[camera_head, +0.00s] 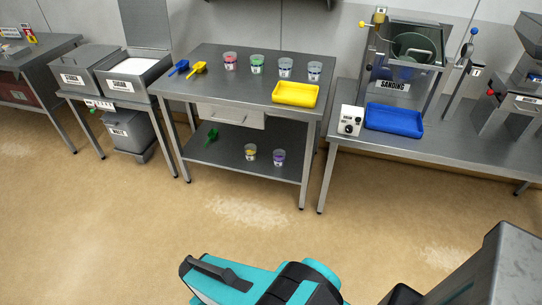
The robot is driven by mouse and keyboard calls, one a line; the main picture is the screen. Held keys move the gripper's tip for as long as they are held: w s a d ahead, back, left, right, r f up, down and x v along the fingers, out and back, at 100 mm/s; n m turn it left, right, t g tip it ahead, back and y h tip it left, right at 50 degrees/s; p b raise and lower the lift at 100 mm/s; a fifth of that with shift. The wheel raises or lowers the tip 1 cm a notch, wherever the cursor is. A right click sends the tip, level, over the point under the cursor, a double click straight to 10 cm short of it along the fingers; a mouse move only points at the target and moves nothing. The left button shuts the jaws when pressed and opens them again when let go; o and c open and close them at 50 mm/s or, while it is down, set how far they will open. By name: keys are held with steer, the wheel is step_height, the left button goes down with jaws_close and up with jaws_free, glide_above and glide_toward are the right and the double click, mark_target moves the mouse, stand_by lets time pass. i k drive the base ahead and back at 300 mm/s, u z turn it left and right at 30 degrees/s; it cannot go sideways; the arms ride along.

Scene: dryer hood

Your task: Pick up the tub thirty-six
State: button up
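Several small clear tubs stand on the grey metal table in the middle. On its top are a tub with pink contents (230,62), one with green (257,64), one with pale blue-grey (285,68) and one with a greyish look (315,72). On the lower shelf are a tub with yellow contents (250,153) and one with purple (279,158). Their labels are too small to read, so I cannot tell which is thirty-six. Part of my teal and black arm shows at the bottom, well apart from the tubs. My gripper cannot be made out.
Blue (179,67) and yellow (198,68) scoops and a yellow tray (296,94) lie on the tabletop (225,85). A green scoop (211,137) lies below. A blue tray (394,120) and sanding machine (405,60) occupy the right bench. The floor (110,225) before the tables is clear.

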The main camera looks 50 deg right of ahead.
mark_target(279, 155)
steer(key=z, duration=0.05)
steer(key=i, duration=1.25)
steer(key=z, duration=0.35)
